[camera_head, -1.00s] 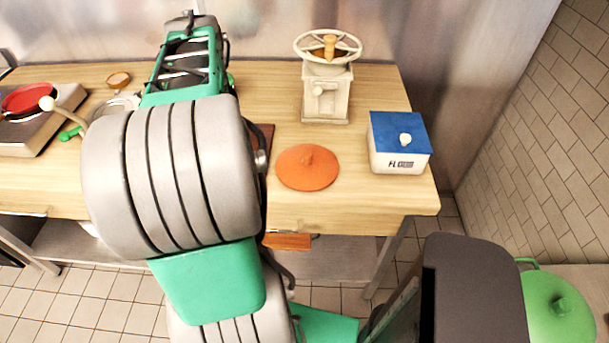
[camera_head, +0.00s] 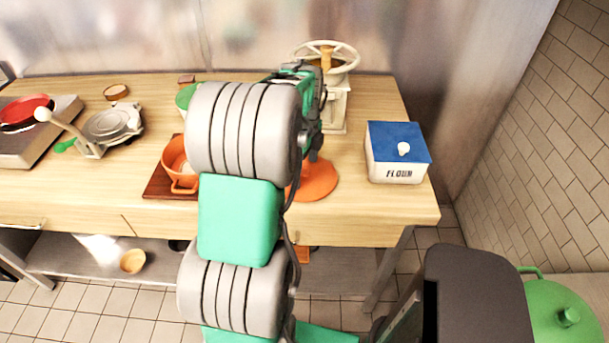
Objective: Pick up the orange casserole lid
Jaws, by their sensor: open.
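The orange casserole lid (camera_head: 320,184) lies flat on the wooden table, near its front edge. My arm covers its left part and its knob. My gripper (camera_head: 309,158) is over the lid's upper left part, seen from behind and partly hidden by my arm. It holds nothing that I can see. I cannot tell how high it is above the lid. The orange casserole (camera_head: 172,166) stands on a brown board left of my arm, partly covered by it.
A white flour box with a blue top (camera_head: 397,152) stands right of the lid. A cream grinder with a wheel (camera_head: 335,105) stands behind my gripper. A grey press (camera_head: 108,128) and a red pan (camera_head: 26,111) on a hob are at left. The table's front right is clear.

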